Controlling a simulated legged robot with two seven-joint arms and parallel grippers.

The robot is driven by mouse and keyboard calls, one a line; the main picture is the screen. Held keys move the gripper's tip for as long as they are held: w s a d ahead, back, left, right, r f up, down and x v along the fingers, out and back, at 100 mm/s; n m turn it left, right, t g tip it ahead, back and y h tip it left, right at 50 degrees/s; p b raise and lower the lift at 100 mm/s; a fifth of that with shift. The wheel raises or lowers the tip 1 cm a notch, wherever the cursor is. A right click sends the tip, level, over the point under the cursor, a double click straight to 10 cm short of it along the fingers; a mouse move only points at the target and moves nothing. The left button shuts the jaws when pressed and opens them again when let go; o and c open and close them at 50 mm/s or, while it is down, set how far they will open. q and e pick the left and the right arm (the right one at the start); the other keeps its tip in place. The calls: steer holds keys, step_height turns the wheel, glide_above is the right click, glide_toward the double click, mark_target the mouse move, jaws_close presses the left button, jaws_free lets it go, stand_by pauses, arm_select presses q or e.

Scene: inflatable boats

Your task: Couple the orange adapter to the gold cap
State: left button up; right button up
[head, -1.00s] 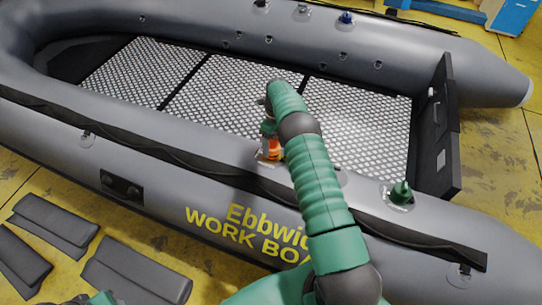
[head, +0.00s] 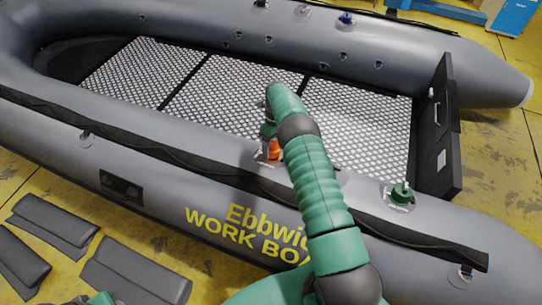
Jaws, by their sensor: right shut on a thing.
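The orange adapter (head: 274,151) shows as a small patch at the near tube of the grey boat, partly hidden by my right gripper and arm. My right gripper (head: 266,148) is shut on it, just above a pale valve patch on the tube. Whether the adapter touches anything below cannot be told. I cannot make out the gold cap; my right arm covers part of that area. My left gripper is not in view; only a bit of my left arm shows at the bottom left edge.
A green cap (head: 401,192) sits on the near tube to the right. A blue cap (head: 347,18) is on the far tube. The black transom (head: 446,130) stands at the right. Dark pads (head: 135,270) lie on the yellow floor at lower left.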

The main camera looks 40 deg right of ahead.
steer(key=m, duration=0.3)
steer(key=shift+f+m+b, duration=0.1)
steer(key=shift+m+b, duration=0.2)
steer(key=shift+b, duration=0.1)
steer(key=shift+m, duration=1.4)
steer(key=shift+m+b, duration=0.3)
steer(key=shift+m, duration=0.6)
steer(key=shift+d, duration=0.1)
